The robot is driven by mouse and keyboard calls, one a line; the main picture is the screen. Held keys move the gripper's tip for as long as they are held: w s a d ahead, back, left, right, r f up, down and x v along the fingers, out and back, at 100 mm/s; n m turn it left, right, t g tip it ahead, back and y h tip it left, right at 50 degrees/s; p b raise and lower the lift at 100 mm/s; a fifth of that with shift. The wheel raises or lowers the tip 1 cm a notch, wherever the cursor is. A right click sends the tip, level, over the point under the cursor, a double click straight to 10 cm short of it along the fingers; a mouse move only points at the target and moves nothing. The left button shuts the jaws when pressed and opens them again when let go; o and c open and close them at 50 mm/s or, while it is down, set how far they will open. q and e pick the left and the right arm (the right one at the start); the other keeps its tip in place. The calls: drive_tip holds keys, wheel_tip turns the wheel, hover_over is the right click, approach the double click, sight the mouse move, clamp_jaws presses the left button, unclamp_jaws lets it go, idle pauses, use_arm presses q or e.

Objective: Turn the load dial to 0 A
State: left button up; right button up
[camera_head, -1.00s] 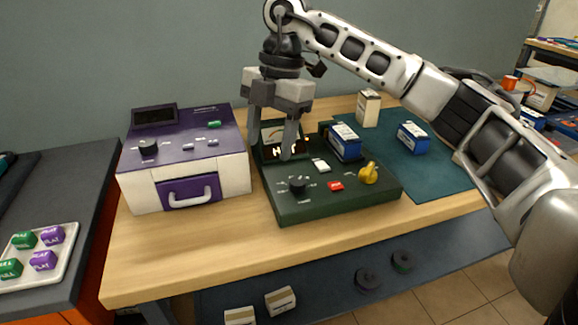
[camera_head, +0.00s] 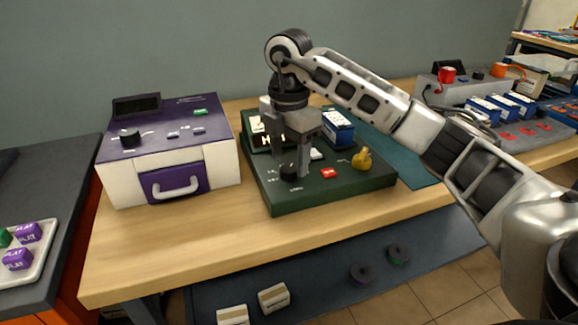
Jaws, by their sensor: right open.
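The dark green tester (camera_head: 325,197) stands on the wooden bench, with a black dial (camera_head: 289,174) on its front left, which I take for the load dial. My right gripper (camera_head: 291,168) points down at this dial, with its fingertips at or just above it. The gripper is open. The fingers partly hide the dial and its markings, so I cannot read its setting or tell whether they touch it. The tester's lit display (camera_head: 272,140) is partly covered by my gripper. My left gripper is not in view.
The tester also carries a red button (camera_head: 329,173), a yellow knob (camera_head: 362,159) and a blue-and-white battery (camera_head: 338,127). Bare bench (camera_head: 180,245) lies in front.

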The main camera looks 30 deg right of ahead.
drive_tip(key=shift+f, duration=0.95)
drive_tip(key=c, duration=1)
